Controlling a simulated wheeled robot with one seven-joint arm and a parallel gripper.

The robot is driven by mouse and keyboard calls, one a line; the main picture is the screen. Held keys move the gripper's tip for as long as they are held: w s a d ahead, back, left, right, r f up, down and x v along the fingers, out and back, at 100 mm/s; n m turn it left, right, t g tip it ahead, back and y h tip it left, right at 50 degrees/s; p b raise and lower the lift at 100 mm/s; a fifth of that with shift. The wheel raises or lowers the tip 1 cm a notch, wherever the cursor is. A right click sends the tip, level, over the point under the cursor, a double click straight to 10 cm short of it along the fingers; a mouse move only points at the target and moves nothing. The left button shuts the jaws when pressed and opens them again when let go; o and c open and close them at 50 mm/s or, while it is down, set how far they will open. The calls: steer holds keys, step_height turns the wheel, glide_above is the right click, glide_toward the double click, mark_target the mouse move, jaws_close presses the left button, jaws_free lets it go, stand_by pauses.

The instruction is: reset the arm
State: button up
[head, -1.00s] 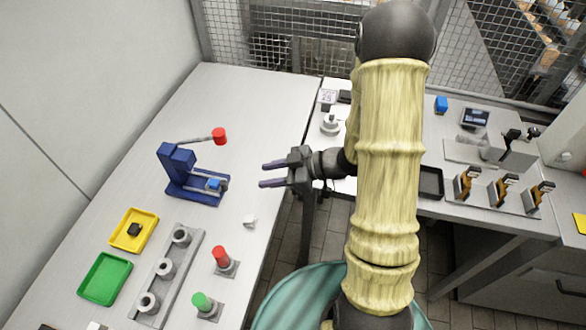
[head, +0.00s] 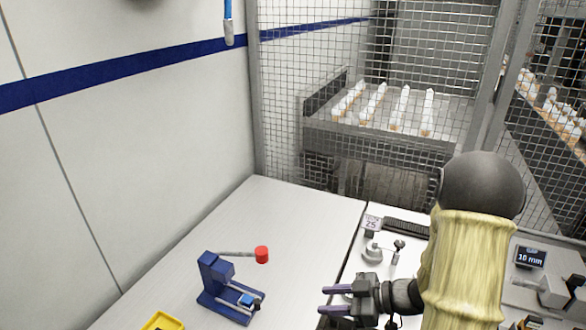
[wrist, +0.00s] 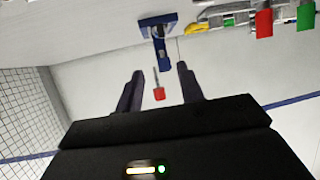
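My gripper (head: 336,299) is at the lower middle of the head view, with its two purple fingers apart and nothing between them. It points left, over the table edge, to the right of the blue lever press (head: 228,290). The press has a grey lever with a red knob (head: 262,255). My arm in its yellow sleeve fills the lower right. In the wrist view the picture is upside down; the open fingers (wrist: 160,88) show with the press (wrist: 160,40) beyond them.
A yellow tray (head: 163,322) is cut off at the bottom edge. Right of the gap between tables stand a small "25" sign (head: 373,223), a grey scale-like device (head: 372,252) and a "10 mm" display (head: 530,258). A mesh fence (head: 360,110) closes the back. The left table's far part is clear.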

steer(key=w+d+r+m+t+h+p, duration=0.3)
steer(key=w+d+r+m+h+p, duration=0.25)
steer(key=h, duration=0.55)
steer(key=s+a+r+m+g, duration=0.1)
steer(key=s+r+m+g, duration=0.1)
steer(key=s+m, duration=0.2)
steer(key=s+a+r+m+g+h, duration=0.1)
steer(key=s+a+m+g, duration=0.1)
steer(key=s, duration=0.6)
steer(key=shift+s+r+m+g+h+p, duration=0.3)
steer(key=shift+s+r+m+g, duration=0.15)
steer(key=shift+m, duration=0.8)
steer(key=shift+w, duration=0.1)
